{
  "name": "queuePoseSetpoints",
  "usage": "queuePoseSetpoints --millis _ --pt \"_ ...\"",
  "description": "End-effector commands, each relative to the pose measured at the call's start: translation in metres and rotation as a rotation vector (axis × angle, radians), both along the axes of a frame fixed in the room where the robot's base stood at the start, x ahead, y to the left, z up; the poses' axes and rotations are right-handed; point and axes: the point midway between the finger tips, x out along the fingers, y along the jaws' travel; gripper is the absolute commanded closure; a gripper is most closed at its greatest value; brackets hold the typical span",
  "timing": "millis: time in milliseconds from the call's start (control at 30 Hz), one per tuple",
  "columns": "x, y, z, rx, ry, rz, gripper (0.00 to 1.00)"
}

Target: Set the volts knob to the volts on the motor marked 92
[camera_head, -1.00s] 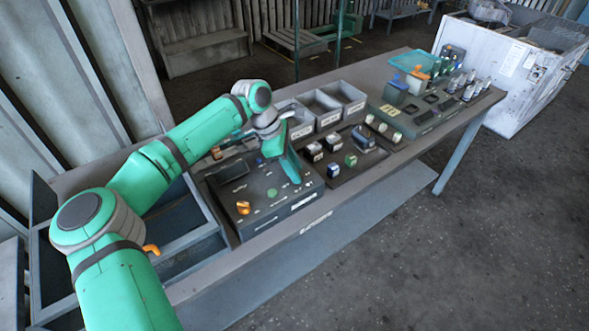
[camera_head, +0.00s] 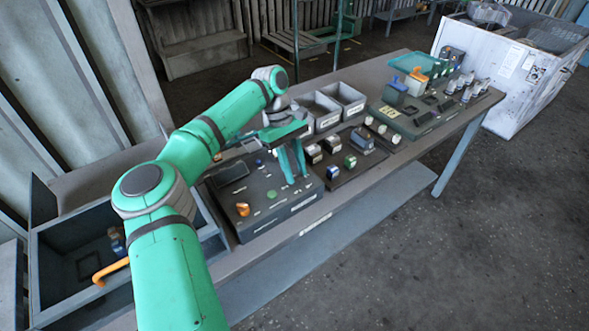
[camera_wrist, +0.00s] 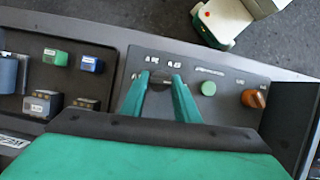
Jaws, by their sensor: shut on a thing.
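The dark control panel (camera_head: 262,196) sits at the near left of the bench, with a green button (camera_head: 271,193) and an orange knob (camera_head: 243,208). They also show in the wrist view, as a green button (camera_wrist: 208,88) and an orange knob (camera_wrist: 257,99). My gripper (camera_head: 298,180) points down at the panel's right end. In the wrist view my gripper (camera_wrist: 164,77) has its two green fingers on either side of a dark knob (camera_wrist: 160,75), mostly hidden between them. Small labels lie above it, too blurred to read. I cannot read a 92 on any motor.
A tray (camera_head: 345,178) of small motor-like blocks, including a green one (camera_head: 350,161) and a blue one (camera_head: 333,172), stands right of the panel. Grey bins (camera_head: 346,97) stand behind. An open drawer box (camera_head: 75,225) is at left. The floor in front is clear.

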Motion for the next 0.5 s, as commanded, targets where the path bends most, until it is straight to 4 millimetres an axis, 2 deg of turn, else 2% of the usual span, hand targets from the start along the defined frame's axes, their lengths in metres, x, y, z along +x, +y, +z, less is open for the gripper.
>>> queuePoseSetpoints --millis 500 --pt "0.0007 0.0015 -0.0016 0.004 0.000 -0.086 0.94"
